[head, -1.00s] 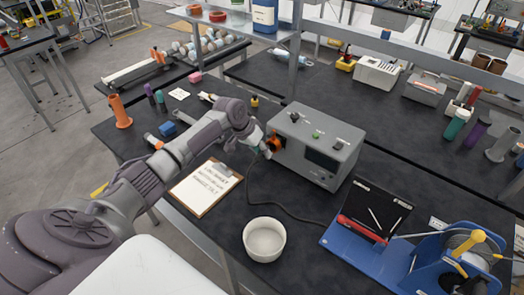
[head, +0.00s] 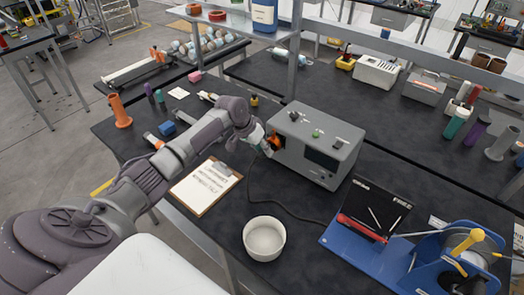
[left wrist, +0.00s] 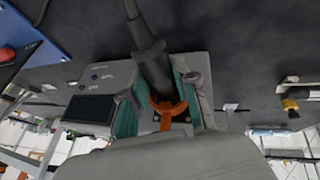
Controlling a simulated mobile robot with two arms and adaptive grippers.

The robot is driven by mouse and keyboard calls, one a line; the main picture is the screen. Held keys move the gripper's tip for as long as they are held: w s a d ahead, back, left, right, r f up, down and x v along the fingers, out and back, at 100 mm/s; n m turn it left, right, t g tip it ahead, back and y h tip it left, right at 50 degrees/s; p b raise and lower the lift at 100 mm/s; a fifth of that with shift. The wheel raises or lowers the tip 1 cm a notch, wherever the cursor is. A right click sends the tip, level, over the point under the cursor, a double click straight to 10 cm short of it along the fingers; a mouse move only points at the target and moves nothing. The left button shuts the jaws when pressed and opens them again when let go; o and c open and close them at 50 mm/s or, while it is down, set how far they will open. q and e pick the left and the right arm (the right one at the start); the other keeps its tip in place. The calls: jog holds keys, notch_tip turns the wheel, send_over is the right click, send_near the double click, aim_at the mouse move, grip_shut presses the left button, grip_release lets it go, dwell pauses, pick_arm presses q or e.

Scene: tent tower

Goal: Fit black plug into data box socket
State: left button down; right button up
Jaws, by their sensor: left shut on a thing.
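The grey data box (head: 322,142) stands on the black bench, right of my left gripper (head: 267,145). An orange socket part (head: 275,139) shows on its left side, partly behind the gripper. In the left wrist view, my left gripper (left wrist: 160,98) is shut on the black plug (left wrist: 152,62), between its teal pads. The plug points toward the orange socket ring (left wrist: 172,108) on the data box (left wrist: 92,75). The plug's tip is close to the ring; I cannot tell whether it is inside. A dark cable (head: 285,207) trails across the bench. My right gripper is not visible.
A clipboard (head: 205,187) and a white bowl (head: 264,239) lie in front of the box. A blue stand with a black panel (head: 374,208) and a cable reel (head: 465,243) are at right. An orange holder (head: 120,112) and small items stand at left.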

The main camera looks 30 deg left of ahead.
pick_arm(q)
jog(key=shift+w+d+b, duration=0.1)
jog(key=shift+w+b, duration=0.65)
jog(key=shift+w, duration=0.25)
jog(key=shift+r, duration=0.1)
jog(key=c, duration=1)
grip_release()
jog(key=shift+w, duration=0.1)
jog(key=shift+o, duration=1.1)
jog(key=shift+w, duration=0.15)
jog(key=shift+r, duration=0.1)
jog(key=v, duration=1.2)
